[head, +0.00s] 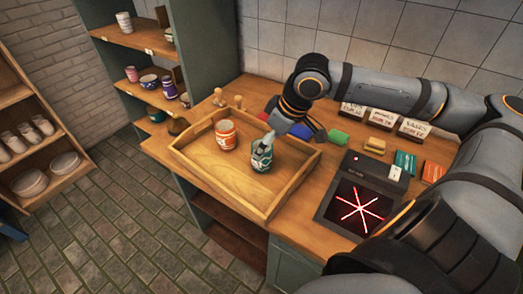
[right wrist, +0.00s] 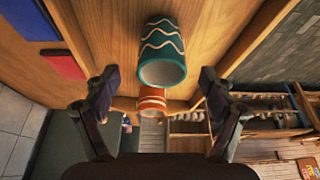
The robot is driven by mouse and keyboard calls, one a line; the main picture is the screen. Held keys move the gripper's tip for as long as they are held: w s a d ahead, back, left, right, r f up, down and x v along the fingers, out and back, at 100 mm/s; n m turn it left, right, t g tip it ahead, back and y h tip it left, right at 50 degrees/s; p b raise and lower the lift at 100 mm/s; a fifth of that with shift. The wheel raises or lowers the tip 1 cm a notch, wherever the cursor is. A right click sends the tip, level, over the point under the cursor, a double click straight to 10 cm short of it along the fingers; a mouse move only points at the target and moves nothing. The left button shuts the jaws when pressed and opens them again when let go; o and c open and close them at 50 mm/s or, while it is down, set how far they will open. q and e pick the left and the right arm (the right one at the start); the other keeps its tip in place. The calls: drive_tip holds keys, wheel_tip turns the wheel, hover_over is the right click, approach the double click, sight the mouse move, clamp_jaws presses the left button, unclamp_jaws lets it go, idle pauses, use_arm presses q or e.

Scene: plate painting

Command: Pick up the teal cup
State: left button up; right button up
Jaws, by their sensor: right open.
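The teal cup (head: 261,157), with pale wavy lines, stands in the wooden tray (head: 196,165). My right gripper (head: 281,128) is at the cup's upper side, with one finger overlapping the cup's top in the head view. In the right wrist view the teal cup (right wrist: 162,66) lies ahead, between and slightly beyond the open fingers (right wrist: 160,84). There is a visible gap on both sides, and nothing is held. My left gripper is in neither view.
An orange striped cup (head: 225,135) stands in the tray beside the teal cup; it also shows in the right wrist view (right wrist: 151,103). The raised tray rim surrounds both.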

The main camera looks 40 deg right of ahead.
drive_tip(key=p+x, duration=0.1)
drive_tip(key=p, duration=0.1)
drive_tip(key=shift+w+a+f+p, duration=0.1)
drive_tip(key=shift+a+f+p, duration=0.1)
drive_tip(key=shift+f+p, duration=0.2)
drive_tip(key=shift+x, duration=1.2)
drive_tip(key=shift+w+f, duration=0.15)
drive_tip(key=shift+f, duration=0.2)
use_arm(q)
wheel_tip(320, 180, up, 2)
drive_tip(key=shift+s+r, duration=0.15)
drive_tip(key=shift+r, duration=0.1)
use_arm(e)
drive_tip(key=shift+c, duration=0.3)
drive_tip(key=c, duration=1.3)
drive_tip(key=shift+c, duration=0.2)
